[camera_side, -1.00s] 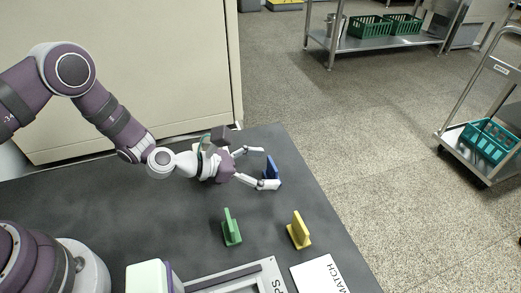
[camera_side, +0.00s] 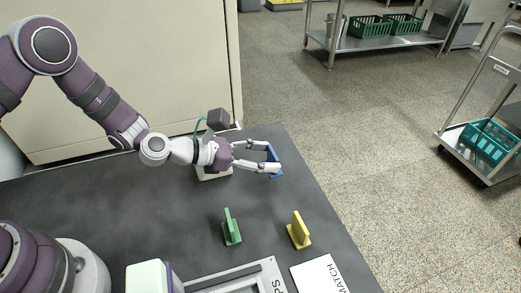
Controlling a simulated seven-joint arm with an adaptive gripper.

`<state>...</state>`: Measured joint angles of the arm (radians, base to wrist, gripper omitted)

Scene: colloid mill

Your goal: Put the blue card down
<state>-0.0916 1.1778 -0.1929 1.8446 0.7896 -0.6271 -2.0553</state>
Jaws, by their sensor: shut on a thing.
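The blue card (camera_side: 274,155) is between the fingertips of my gripper (camera_side: 273,158), near the far right part of the dark table. My gripper is shut on the card from its left side, one finger behind it and one in front. The card looks raised and slightly tilted; the exact gap to the table is hard to tell. The lower part of the card is partly hidden by the near finger.
A green card on a foot (camera_side: 231,228) and a yellow card on a foot (camera_side: 299,231) stand on the dark table (camera_side: 150,215). A white sheet marked MATCH (camera_side: 319,275) and a grey frame (camera_side: 235,278) lie at the front. A pale block (camera_side: 214,172) shows beneath my gripper.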

